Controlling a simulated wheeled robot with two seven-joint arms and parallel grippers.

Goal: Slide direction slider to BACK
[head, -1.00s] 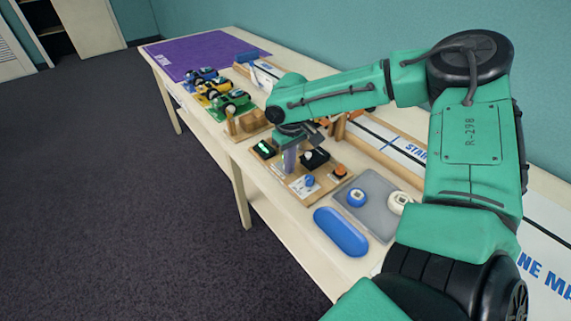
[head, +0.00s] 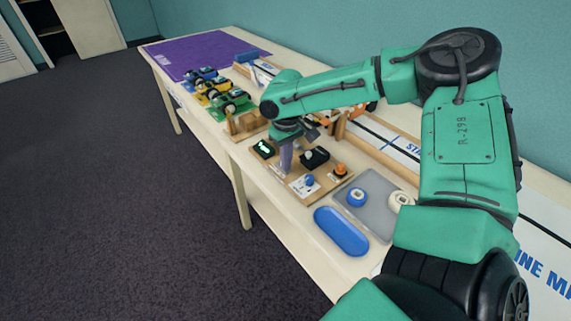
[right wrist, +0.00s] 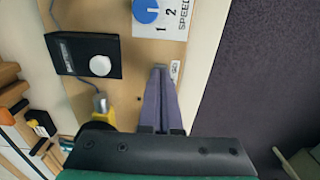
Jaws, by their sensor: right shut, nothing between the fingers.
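The control board (head: 306,190) lies on the table. On it is a black box (head: 316,160) with a white round knob (head: 308,155), which looks like the direction slider; its setting is not readable. In the right wrist view the black box (right wrist: 75,45) and white knob (right wrist: 101,66) lie left of my fingers. My right gripper (head: 285,170) points down over the board, beside the black box and apart from the knob. In the right wrist view my right gripper (right wrist: 160,69) is shut and empty, its tips near a small white label (right wrist: 175,70). My left gripper is out of view.
A blue dial (head: 309,180) and an orange button (head: 340,170) share the board, with a green-lit display (head: 264,148). A grey tray (head: 376,221) and blue dish (head: 341,231) stand nearby. Toy vehicles (head: 230,103) stand farther along the table.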

